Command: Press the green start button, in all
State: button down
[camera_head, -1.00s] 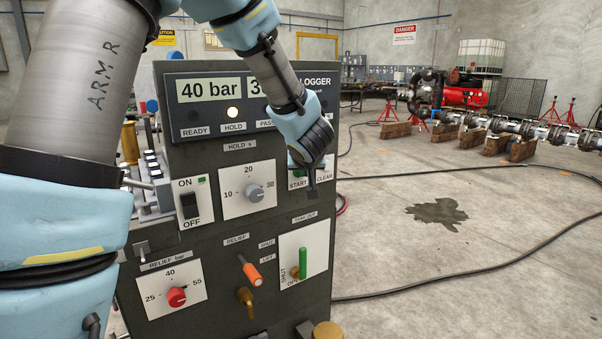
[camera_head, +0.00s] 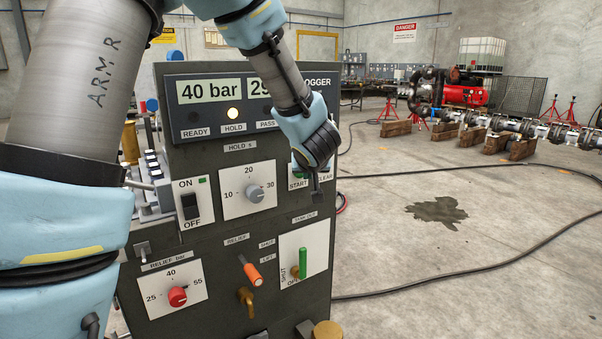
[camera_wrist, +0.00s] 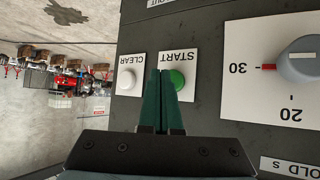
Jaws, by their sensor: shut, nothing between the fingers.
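The green start button (camera_wrist: 177,79) sits on a white plate labelled START in the wrist view, beside a white CLEAR button (camera_wrist: 125,88). My gripper (camera_wrist: 165,72) is shut and empty, its fingertips overlapping the left edge of the green button in that view. I cannot tell whether they touch it. In the head view, my gripper (camera_head: 317,197) is in front of the panel's right side, below the START label. The display (camera_head: 210,90) reads 40 bar, and the second readout is partly covered. The HOLD lamp (camera_head: 233,114) is lit.
The dark panel (camera_head: 215,225) also carries a hold dial (camera_head: 255,193), an ON/OFF switch (camera_head: 190,206), a red relief knob (camera_head: 177,297), an orange-handled lever (camera_head: 253,274) and a green-handled valve (camera_head: 303,263). Open floor (camera_head: 400,260) lies to the right.

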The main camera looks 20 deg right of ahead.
jog(key=s, duration=0.1)
jog(key=s+p, duration=0.1)
jog(key=s, duration=0.1)
jog(key=s+d, duration=0.1)
jog(key=s, duration=0.1)
dwell(0.4)
dwell(0.7)
